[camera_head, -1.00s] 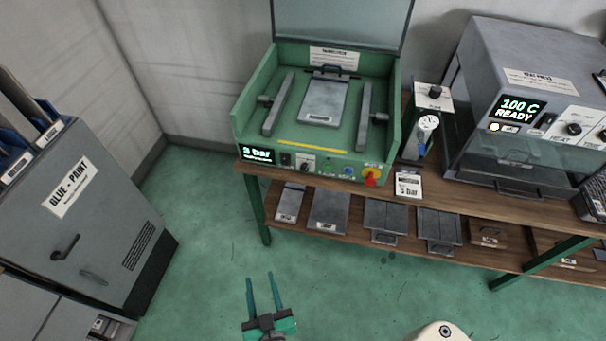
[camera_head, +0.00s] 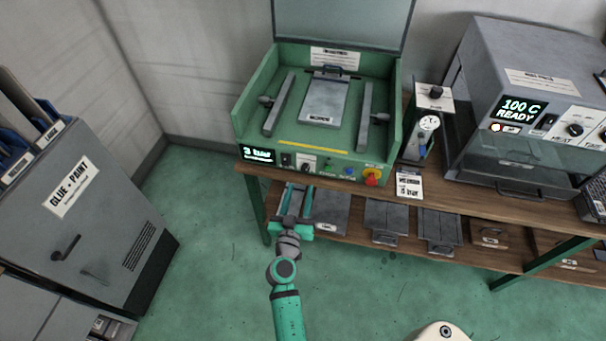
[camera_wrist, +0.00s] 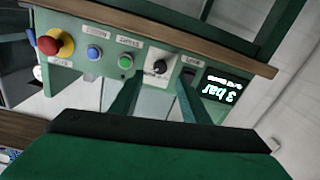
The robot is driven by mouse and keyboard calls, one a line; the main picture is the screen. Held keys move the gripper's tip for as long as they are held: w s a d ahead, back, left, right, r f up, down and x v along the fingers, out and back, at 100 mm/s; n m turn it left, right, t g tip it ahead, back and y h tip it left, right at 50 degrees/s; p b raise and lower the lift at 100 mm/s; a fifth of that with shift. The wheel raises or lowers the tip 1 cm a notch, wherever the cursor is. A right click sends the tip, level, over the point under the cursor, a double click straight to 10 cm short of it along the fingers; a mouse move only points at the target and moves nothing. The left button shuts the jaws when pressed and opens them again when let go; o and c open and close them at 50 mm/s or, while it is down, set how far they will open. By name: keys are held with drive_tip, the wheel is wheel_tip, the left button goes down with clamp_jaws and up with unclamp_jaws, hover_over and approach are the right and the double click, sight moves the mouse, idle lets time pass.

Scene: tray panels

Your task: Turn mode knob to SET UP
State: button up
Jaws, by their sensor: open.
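The green press (camera_head: 270,90) stands open-lidded on the bench. On its front panel, a dark knob (camera_head: 305,167) sits on a pale label plate; this is likely the mode knob, though its lettering is too small to read. In the wrist view, which is upside down, the black knob (camera_wrist: 160,67) shows a pale pointer mark. My gripper (camera_head: 299,188) is open and empty, below and in front of the panel. In the wrist view its two fingers (camera_wrist: 159,84) point toward the knob, one on each side in the picture, with no contact visible.
A lit display (camera_wrist: 221,92) reads 3 bar beside a black switch (camera_wrist: 189,75). Green (camera_wrist: 126,61) and blue (camera_wrist: 94,53) buttons and a red emergency knob (camera_wrist: 48,44) line the panel's other side. The lower shelf holds several plates (camera_head: 385,218).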

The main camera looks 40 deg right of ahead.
sight(305, 171)
drive_tip(key=x, duration=0.7)
drive_tip(key=shift+d, duration=0.25)
drive_tip(key=shift+w+d, duration=0.1)
drive_tip(key=shift+w, duration=0.1)
drive_tip(key=shift+c, duration=0.3)
drive_tip(key=c, duration=1)
